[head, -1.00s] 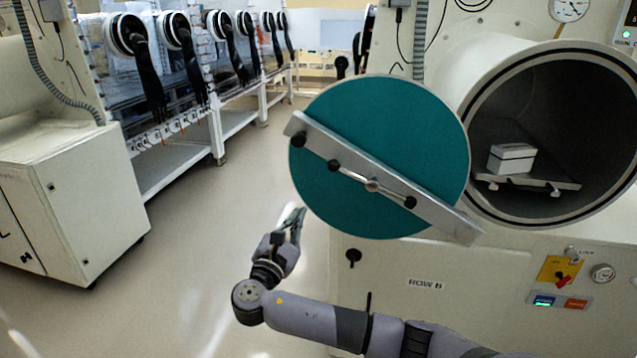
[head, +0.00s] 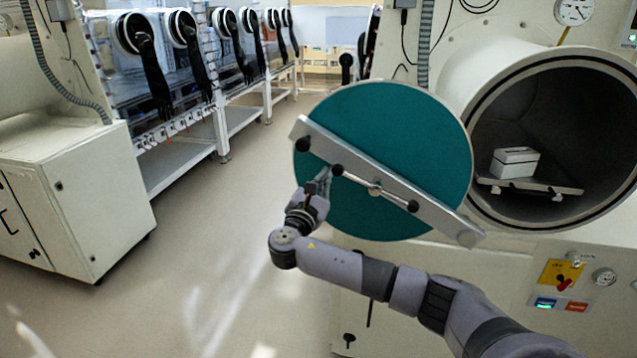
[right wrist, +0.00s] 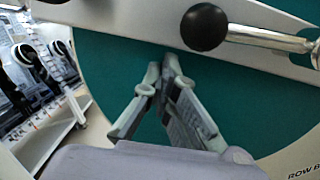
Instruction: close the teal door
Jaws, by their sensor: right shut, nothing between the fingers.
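The teal door (head: 400,120) is a round disc standing open to the left of the round chamber opening (head: 560,125). A diagonal metal bar (head: 430,205) crosses it, with a handle (head: 376,188) that has black knobs at its ends. My right gripper (head: 325,174) is shut and empty in front of the door's left part, just below the bar. In the right wrist view my right gripper (right wrist: 166,75) points at the teal face, its tips close to the bar's lower edge, left of a black knob (right wrist: 205,27). I cannot tell whether the tips touch. My left gripper is not in view.
A white box (head: 515,162) sits on a tray (head: 540,187) inside the chamber. A control panel (head: 562,285) is below the opening. A white cabinet (head: 85,200) stands at left, with gloveboxes behind. The floor (head: 210,255) between is clear.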

